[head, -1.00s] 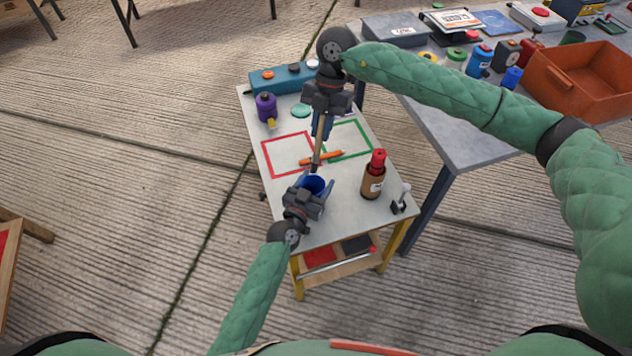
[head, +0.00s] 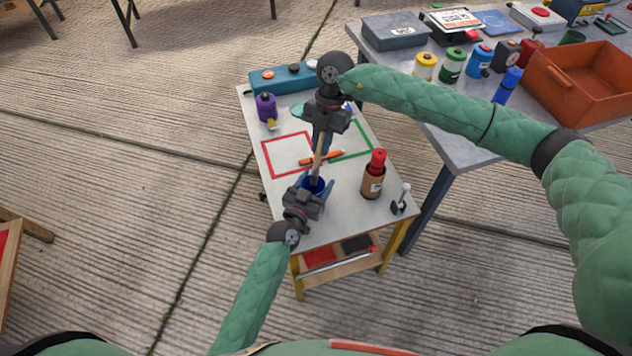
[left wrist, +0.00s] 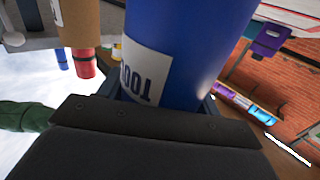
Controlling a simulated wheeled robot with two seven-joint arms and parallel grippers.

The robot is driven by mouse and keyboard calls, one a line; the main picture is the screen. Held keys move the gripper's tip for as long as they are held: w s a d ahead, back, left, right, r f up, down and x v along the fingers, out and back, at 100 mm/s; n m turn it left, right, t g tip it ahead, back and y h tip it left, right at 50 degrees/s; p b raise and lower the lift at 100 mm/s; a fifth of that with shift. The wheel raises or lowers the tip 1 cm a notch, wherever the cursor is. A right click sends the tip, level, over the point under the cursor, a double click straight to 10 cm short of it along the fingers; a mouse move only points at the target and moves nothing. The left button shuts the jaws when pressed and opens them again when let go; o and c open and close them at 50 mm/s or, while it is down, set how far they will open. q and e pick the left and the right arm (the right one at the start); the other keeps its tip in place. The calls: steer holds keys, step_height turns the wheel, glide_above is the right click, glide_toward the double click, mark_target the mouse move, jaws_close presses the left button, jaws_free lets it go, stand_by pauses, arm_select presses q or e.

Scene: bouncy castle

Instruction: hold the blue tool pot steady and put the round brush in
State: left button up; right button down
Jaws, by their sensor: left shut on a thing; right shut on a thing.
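The blue tool pot (head: 313,184) stands on the small table near its front. In the left wrist view the pot (left wrist: 185,35) shows its white label upside down. My left gripper (head: 313,195) is shut on the pot, its fingers on both sides of it. My right gripper (head: 322,138) is above the pot, shut on the round brush (head: 318,162). The brush points down, slightly tilted, with its lower end at the pot's mouth. Whether that end is inside the rim is hard to tell.
An orange marker (head: 321,157) lies behind the pot, near the red and green outlined squares. A brown bottle with a red top (head: 374,175) stands to the right, a small clamp-like item (head: 401,198) beyond it.

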steer(key=shift+f, duration=1.95)
steer(key=c, duration=1.3)
jaws_free()
steer(key=shift+o, duration=0.2)
steer(key=v, duration=1.2)
arm_select(q)
steer(key=o, duration=1.3)
steer(key=shift+c, duration=0.2)
